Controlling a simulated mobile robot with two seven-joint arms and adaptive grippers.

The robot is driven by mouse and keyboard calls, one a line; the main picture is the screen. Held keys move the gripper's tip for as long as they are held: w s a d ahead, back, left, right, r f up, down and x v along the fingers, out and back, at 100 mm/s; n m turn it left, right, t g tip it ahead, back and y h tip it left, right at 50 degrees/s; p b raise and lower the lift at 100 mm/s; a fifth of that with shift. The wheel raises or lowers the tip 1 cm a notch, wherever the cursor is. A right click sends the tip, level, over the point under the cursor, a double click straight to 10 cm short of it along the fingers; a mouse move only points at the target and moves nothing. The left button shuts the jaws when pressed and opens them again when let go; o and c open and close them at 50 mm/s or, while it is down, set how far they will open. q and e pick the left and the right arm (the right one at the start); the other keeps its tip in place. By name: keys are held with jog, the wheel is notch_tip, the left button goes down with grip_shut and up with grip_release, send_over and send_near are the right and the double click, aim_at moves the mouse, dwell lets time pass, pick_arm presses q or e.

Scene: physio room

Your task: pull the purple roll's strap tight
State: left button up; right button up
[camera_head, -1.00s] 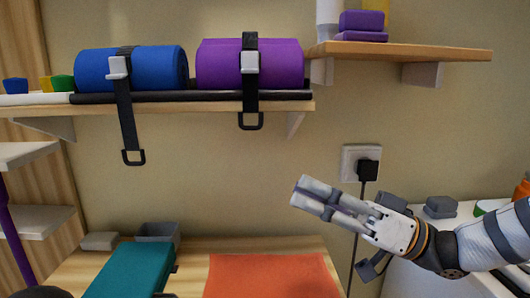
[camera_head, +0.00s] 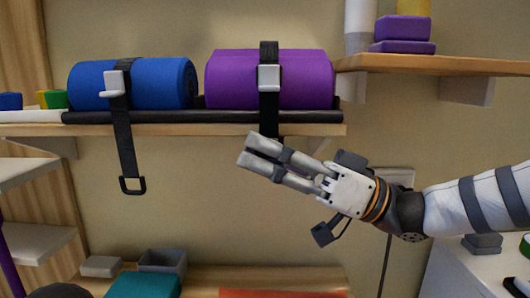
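The purple roll (camera_head: 219,80) lies on the upper wall shelf. A black strap (camera_head: 268,101) with a pale grey buckle (camera_head: 269,78) goes around it, and its tail hangs down over the shelf edge. My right gripper (camera_head: 252,149) is in front of the shelf's lower edge, fingers pointing left and slightly up. Its fingers cover the strap's lower end and ring. The fingers lie close together; I cannot tell whether they touch or whether the strap is between them. My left gripper is not in view.
A blue roll (camera_head: 160,84) with its own hanging strap (camera_head: 124,140) lies to the left on the shelf (camera_head: 200,130). Purple blocks (camera_head: 404,47) stand on the right shelf (camera_head: 420,65). Below are a grey bin (camera_head: 162,262) and a teal item (camera_head: 142,286).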

grip_shut()
notch_tip(320, 180, down, 7)
jog(key=b, duration=0.1)
jog(key=shift+w, duration=0.15)
dwell(0.4)
jog(key=shift+c, duration=0.4)
grip_release()
jog(key=shift+o, duration=0.4)
jog(key=shift+r, duration=0.1)
